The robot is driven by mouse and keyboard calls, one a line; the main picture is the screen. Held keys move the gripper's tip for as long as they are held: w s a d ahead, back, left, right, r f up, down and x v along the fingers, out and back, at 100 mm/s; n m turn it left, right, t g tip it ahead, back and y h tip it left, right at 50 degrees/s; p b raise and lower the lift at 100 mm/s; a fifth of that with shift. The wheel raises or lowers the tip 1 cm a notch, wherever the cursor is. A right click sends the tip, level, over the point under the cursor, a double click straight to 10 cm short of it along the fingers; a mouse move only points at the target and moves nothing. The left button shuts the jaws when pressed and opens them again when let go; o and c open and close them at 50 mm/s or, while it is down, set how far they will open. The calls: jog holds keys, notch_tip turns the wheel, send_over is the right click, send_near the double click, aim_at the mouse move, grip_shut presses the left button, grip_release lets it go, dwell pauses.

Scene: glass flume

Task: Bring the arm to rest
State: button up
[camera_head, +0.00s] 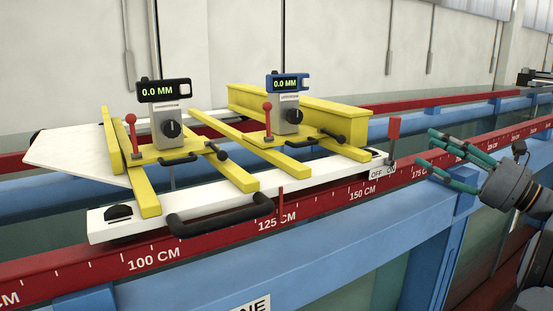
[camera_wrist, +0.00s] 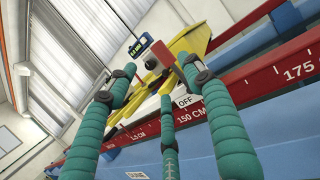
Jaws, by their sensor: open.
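My gripper (camera_head: 440,156) is at the right in the head view, its teal fingers spread and empty, pointing left. It is over the near blue beam and red scale rail, to the right of the white carriage (camera_head: 150,221), and apart from it. In the wrist view the teal fingers of my gripper (camera_wrist: 165,100) stand apart, with nothing held between them. Beyond them are the red switch lever (camera_head: 393,127) and the carriage's "OFF" label (camera_wrist: 186,100).
The carriage bears yellow rails (camera_head: 236,180), two gauges (camera_head: 168,120) (camera_head: 286,112) reading 0.0 MM, and a black handle (camera_head: 220,222). The red scale rail (camera_head: 330,205) runs along the near blue beam (camera_head: 330,240). Open air lies above the rail around my gripper.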

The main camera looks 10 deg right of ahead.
aim_at(397, 130)
jog(key=x, duration=1.1)
jog(key=shift+w+d, duration=0.1)
jog(key=shift+d, duration=0.1)
jog(key=shift+a, duration=0.1)
